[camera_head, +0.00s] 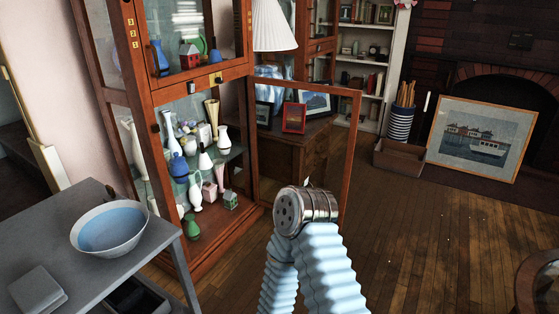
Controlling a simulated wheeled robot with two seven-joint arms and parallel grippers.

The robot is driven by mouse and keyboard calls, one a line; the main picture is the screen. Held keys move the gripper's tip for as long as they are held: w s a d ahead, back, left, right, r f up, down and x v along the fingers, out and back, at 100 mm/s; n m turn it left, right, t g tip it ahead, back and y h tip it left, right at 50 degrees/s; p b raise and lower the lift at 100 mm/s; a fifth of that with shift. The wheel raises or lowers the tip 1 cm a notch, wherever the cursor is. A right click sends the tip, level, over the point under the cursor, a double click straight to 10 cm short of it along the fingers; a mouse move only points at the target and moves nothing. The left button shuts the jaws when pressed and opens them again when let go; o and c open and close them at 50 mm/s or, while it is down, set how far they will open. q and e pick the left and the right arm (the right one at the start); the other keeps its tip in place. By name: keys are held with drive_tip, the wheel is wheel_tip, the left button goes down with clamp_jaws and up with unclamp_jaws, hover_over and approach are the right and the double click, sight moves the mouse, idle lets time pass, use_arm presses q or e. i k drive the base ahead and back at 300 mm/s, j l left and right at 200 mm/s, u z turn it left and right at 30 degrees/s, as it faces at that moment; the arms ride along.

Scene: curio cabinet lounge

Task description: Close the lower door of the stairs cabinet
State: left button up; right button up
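A tall wooden glass-fronted cabinet (243,170) stands left of centre. Its lower door (353,130), a wood-framed glass panel, stands open, swung out to the right. The lower compartment is exposed, with vases and small figures on its shelves. The upper section above it looks shut. One of my arms, with pale blue ribbed sleeves and a round metal joint, rises from the bottom centre and overlaps the lower part of the open door in the picture. I cannot tell whether it touches the door. No gripper fingers show for either arm.
A grey table (75,262) with a blue-and-white bowl (110,228) stands close at front left. A desk (290,150) with framed pictures is behind the door. A brown box (399,158) and framed boat picture (480,138) stand at the right. Wooden floor (430,235) is open at right centre.

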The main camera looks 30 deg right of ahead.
sight(358, 94)
drive_tip(key=i+l+u, duration=0.15)
drive_tip(key=l, duration=0.5)
drive_tip(key=l+u, duration=0.1)
drive_tip(key=l, duration=0.5)
drive_tip(key=i+l+u, duration=0.15)
drive_tip(key=l, duration=0.5)
